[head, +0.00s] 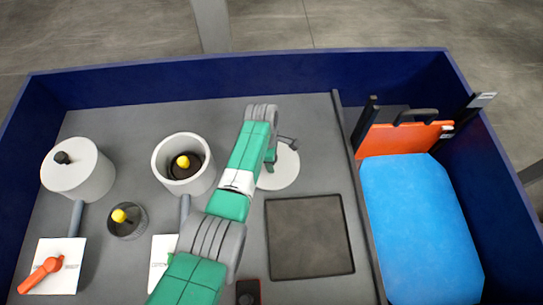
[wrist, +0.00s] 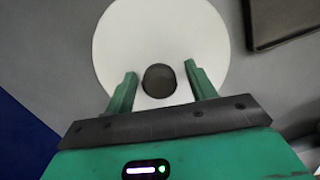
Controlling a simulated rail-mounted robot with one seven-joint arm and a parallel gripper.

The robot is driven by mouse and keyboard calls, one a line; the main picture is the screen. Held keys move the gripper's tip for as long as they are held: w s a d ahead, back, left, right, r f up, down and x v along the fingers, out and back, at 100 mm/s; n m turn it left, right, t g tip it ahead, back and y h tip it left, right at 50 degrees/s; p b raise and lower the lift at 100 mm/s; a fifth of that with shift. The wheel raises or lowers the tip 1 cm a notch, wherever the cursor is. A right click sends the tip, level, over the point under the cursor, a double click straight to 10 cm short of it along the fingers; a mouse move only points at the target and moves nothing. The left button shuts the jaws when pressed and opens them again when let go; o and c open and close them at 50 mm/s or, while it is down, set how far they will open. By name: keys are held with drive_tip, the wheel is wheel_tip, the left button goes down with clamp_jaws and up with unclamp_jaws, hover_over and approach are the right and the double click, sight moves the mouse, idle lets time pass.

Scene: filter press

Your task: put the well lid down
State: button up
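The well lid, a white disc (head: 283,176) with a dark round knob, appears to lie flat on the grey deck right of the middle. It fills the centre of the wrist view (wrist: 160,30). My gripper (wrist: 160,72) is above the lid, its two green fingers on either side of the knob, with a visible gap on both sides. The gripper is open and holds nothing. In the head view, my arm hides part of the lid and its knob. An open white well (head: 164,179) stands left of my arm, with a yellow-knobbed piece (head: 183,162) inside.
A lidded white well (head: 77,175) stands at the far left. A dark round piece with a yellow knob (head: 119,215) and an orange lever (head: 42,272) are in front. A dark square panel (head: 308,237) lies near the lid. A blue block (head: 418,225) and orange plate (head: 403,139) are right.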

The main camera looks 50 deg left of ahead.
wheel_tip(320, 180, up, 12)
drive_tip(key=s+a+p, duration=0.1)
drive_tip(key=p, duration=0.6)
drive_tip(key=shift+r, duration=0.1)
